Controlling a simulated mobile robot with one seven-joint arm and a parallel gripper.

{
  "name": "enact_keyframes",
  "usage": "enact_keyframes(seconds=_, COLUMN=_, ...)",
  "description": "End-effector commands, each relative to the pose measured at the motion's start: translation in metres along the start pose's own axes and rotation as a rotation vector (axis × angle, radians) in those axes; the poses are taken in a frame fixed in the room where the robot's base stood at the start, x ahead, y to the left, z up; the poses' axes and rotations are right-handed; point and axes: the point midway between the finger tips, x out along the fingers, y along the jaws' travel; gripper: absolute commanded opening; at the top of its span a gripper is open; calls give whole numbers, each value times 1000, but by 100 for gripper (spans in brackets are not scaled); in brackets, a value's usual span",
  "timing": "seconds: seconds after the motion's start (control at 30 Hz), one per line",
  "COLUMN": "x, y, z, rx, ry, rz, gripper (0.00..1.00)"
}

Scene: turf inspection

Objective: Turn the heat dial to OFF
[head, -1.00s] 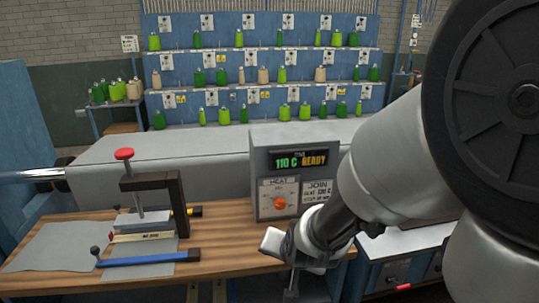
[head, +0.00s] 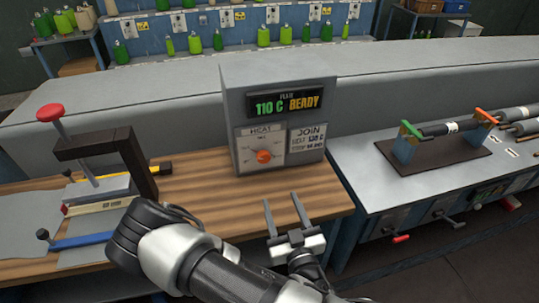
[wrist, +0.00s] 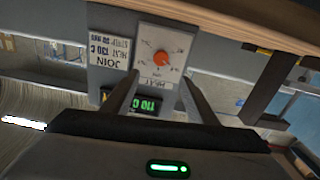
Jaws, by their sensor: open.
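The heat dial (head: 264,156) is an orange-red knob on a white panel marked HEAT, on the front of a grey control box (head: 228,90). The box's display (head: 286,104) reads 110 C and READY. My gripper (head: 285,204) is open and empty in front of the box, below and a little right of the dial, apart from it. In the wrist view the dial (wrist: 161,58) appears upside down, beyond and between my open fingers (wrist: 152,92). The small dial markings are too blurred to read surely.
The box stands on a wooden bench (head: 205,185). Left of it are a clamp press with a red knob (head: 50,112) and a blue-handled bar (head: 85,239). A white-topped cabinet (head: 372,190) with rollers stands right. Bare bench lies between press and box.

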Motion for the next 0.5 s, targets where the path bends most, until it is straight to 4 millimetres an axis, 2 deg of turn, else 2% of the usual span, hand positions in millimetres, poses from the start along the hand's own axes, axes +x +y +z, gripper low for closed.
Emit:
enact_keyframes(seconds=0.17, x=13, y=-3, z=3, rx=-3, ry=12, rz=-13, gripper=52)
enact_keyframes(seconds=0.5, x=70, y=-4, z=8, rx=-2, ry=13, rz=-12, gripper=52)
